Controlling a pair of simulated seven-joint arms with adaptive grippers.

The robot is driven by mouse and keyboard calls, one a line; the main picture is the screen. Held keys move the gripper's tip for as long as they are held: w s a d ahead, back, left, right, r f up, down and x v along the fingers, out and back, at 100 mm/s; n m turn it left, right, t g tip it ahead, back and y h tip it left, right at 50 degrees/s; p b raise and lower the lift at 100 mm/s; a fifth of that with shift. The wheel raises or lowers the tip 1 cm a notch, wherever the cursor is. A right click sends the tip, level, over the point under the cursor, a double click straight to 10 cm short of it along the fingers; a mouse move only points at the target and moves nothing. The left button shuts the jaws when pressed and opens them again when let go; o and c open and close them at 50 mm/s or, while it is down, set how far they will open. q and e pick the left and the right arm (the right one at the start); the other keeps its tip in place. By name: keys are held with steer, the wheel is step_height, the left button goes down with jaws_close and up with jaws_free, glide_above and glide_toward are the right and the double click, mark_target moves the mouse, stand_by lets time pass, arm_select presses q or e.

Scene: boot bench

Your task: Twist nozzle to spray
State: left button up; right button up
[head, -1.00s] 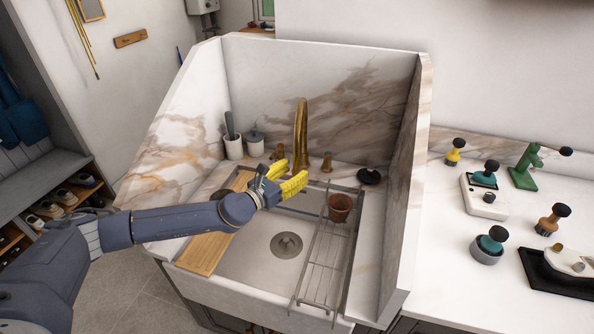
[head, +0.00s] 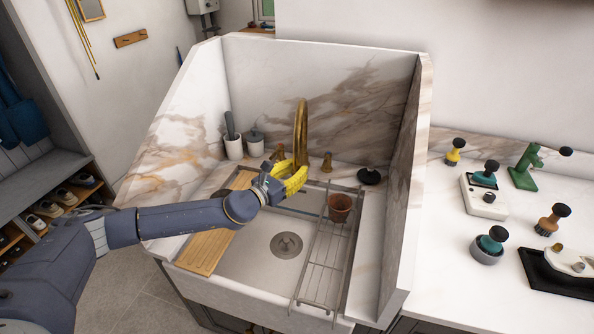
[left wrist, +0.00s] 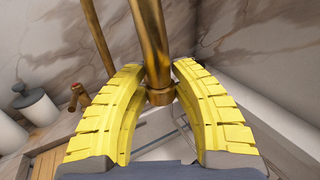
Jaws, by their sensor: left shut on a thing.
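The brass faucet (head: 301,125) rises at the back of the sink and curves forward. Its spout end, the nozzle (left wrist: 160,95), hangs down between the fingers in the left wrist view. My left gripper (head: 293,177) has yellow fingers and is shut on the nozzle, with a finger on each side; in the left wrist view the fingers (left wrist: 159,80) flank its lower end. The head view hides most of the nozzle behind the gripper. No water shows. My right gripper is not in view.
The white sink (head: 245,262) holds a drain (head: 286,245), a wooden board (head: 207,252) on the left and a wire rack (head: 322,265) with a brown pot (head: 340,207) on the right. Marble walls stand behind and beside it. Several brushes stand on the right counter.

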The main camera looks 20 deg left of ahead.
arm_select(q)
jaws_close()
steer(key=shift+n+y, duration=0.3)
steer(key=shift+y, duration=0.2)
steer(key=n+t+y, duration=0.1)
steer(key=y, duration=0.1)
steer(key=n+y, duration=0.2)
steer(key=shift+s+d+f+t, duration=0.1)
steer(key=shift+d+t, duration=0.1)
steer(key=shift+t, duration=0.2)
steer(key=n+y, duration=0.2)
steer(key=y, duration=0.1)
steer(key=n+y, duration=0.2)
steer(key=y, duration=0.2)
steer(key=shift+n+y, duration=0.3)
steer(key=n+g+y, duration=0.1)
steer(key=n+y, duration=0.1)
steer(key=y, duration=0.1)
steer(key=n+g+y, duration=0.1)
steer(key=n+y, duration=0.1)
steer(key=shift+g+y, duration=0.3)
steer(key=shift+y, duration=0.1)
steer(key=shift+a+n+g+y, duration=0.15)
steer(key=shift+n+g+y, duration=1.85)
steer(key=shift+y, duration=0.3)
steer(key=o, duration=1)
jaws_free()
